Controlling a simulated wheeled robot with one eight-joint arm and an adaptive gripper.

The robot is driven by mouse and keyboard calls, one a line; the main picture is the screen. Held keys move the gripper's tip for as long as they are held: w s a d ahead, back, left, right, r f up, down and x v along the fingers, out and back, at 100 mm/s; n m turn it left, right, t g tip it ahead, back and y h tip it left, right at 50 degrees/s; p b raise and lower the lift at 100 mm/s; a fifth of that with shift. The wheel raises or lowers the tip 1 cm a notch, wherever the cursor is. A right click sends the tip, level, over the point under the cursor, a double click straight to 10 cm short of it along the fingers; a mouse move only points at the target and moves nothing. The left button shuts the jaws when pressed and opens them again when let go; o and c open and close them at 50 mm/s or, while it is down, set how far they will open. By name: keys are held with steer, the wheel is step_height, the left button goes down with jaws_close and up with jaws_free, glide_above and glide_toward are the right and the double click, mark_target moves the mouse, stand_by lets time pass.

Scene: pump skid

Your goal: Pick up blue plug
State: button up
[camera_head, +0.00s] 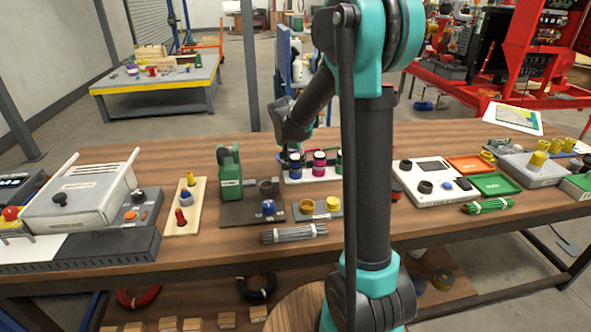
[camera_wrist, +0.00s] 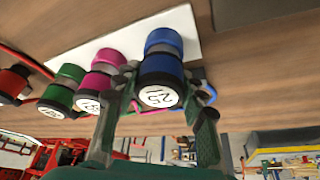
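The blue plug (camera_head: 295,171) stands at the left end of a white plate (camera_head: 308,179) on the bench, with a blue cable at it. In the wrist view the blue plug (camera_wrist: 162,70) has a blue body, a dark band and a white numbered end face. My gripper (camera_head: 290,151) is at the plug from behind in the head view. In the wrist view my gripper (camera_wrist: 163,92) is open, with one fingertip on each side of the plug. The left fingertip looks close to it; a gap shows on the right. Contact cannot be told.
A magenta plug (camera_head: 319,163) and a green plug (camera_head: 339,160), partly behind my arm, stand beside the blue one. A green block fixture (camera_head: 229,176) is to the left. A grey cable bundle (camera_head: 294,233) lies in front. Bare wood shows nearby.

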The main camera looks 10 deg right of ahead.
steer(key=c, duration=0.7)
steer(key=shift+r, duration=0.15)
step_height(320, 180, up, 20)
stand_by(0.4)
